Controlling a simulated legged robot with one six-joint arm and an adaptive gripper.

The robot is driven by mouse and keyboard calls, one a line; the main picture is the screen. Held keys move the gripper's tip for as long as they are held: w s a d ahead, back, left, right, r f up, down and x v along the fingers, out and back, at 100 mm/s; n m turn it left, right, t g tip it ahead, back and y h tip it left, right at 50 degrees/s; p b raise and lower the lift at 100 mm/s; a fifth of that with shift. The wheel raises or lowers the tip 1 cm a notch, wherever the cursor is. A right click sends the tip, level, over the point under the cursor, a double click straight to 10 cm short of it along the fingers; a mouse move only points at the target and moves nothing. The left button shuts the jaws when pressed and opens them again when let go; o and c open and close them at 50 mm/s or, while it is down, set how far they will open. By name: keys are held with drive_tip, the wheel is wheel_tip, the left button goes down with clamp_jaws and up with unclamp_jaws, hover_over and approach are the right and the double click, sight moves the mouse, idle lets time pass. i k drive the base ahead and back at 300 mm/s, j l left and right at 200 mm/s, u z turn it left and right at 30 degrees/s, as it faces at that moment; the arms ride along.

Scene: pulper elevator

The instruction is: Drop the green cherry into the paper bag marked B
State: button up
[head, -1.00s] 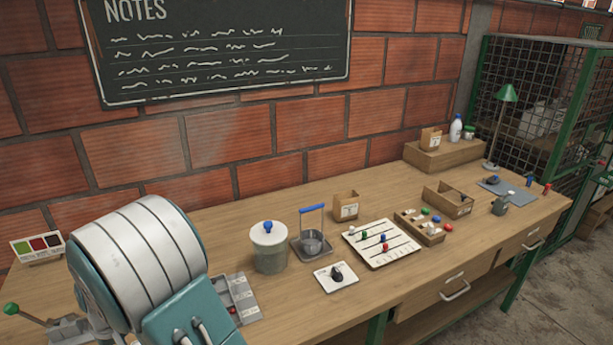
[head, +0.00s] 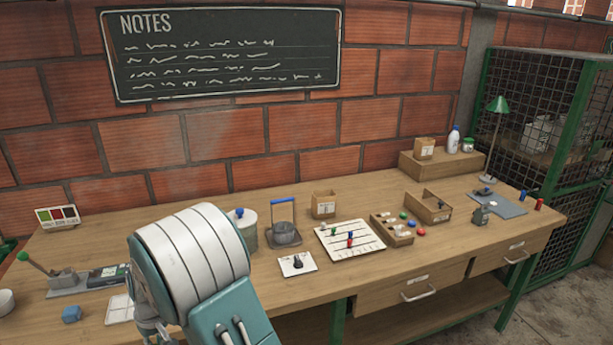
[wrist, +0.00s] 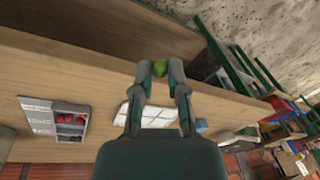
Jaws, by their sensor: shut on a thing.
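My gripper (wrist: 159,72) is shut on a small green cherry (wrist: 159,68) in the wrist view, held between the fingertips beyond the wooden bench's edge. In the head view my arm hides the gripper and the cherry. One open brown paper bag (head: 324,205) with a white label stands upright on the bench near the wall. Another small bag (head: 424,149) with a label stands on a wooden riser at the back right. The label letters are too small to read, so I cannot tell which is B.
A tray of coloured balls (head: 392,229) is farther right. The wrist view shows a grey tray with red cherries (wrist: 70,119).

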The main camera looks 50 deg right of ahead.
sight(327, 213)
drive_tip(key=k+l, duration=0.15)
drive_tip(key=l, duration=0.2)
drive_tip(key=k+l+z, duration=0.1)
drive_tip(key=l, duration=0.3)
drive_tip(key=k+l, duration=0.2)
drive_tip(key=l, duration=0.15)
drive_tip(key=k+l, duration=0.1)
drive_tip(key=l, duration=0.3)
drive_tip(key=i+l, duration=0.2)
drive_tip(key=l, duration=0.2)
drive_tip(key=i+l+z, duration=0.1)
drive_tip(key=l, duration=0.3)
drive_tip(key=i+l+z, duration=0.1)
drive_tip(key=i+l, duration=0.15)
drive_tip(key=l, duration=0.15)
